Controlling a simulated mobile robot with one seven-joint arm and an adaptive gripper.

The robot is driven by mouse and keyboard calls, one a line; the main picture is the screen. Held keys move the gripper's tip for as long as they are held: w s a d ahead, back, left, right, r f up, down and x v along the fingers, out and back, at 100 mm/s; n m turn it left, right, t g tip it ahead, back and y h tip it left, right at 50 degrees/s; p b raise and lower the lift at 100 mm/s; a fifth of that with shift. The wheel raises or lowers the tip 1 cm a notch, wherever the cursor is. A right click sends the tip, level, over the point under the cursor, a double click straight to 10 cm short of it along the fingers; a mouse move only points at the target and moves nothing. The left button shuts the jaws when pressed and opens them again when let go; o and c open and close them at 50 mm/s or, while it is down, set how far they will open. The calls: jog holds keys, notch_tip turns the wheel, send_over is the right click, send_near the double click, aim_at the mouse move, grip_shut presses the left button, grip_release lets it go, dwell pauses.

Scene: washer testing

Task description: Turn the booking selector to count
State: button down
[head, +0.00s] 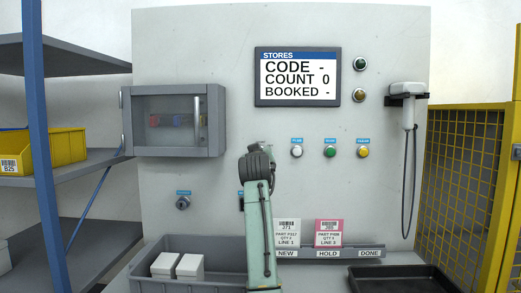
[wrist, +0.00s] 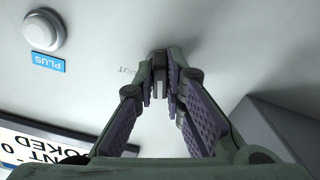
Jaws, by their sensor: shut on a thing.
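My gripper (wrist: 164,84) is at the panel in the wrist view, its fingertips shut on a small dark grey knob (wrist: 159,89), which looks like the booking selector. The fingers hide most of it, and I cannot tell which way it points. Faint printed lettering (wrist: 131,71) beside it seems to end in "NT". In the head view my arm hides the selector, and the gripper (head: 266,146) is seen from behind, left of the white button (head: 297,152). The stores screen (head: 297,77) reads code dash, count 0, booked dash.
A glass-fronted cabinet (head: 217,121) juts out left of the gripper. The plus button (wrist: 45,30) is near it in the wrist view. Green (head: 330,152) and yellow (head: 363,152) buttons sit further right. Below are a grey bin (head: 215,278), cards on a rail and a black tray (head: 405,270).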

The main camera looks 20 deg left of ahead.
jog(key=shift+m+p, duration=0.65)
jog(key=shift+m, duration=1.05)
jog(key=c, duration=1.7)
grip_release()
jog(key=shift+o, duration=0.2)
jog(key=v, duration=1.2)
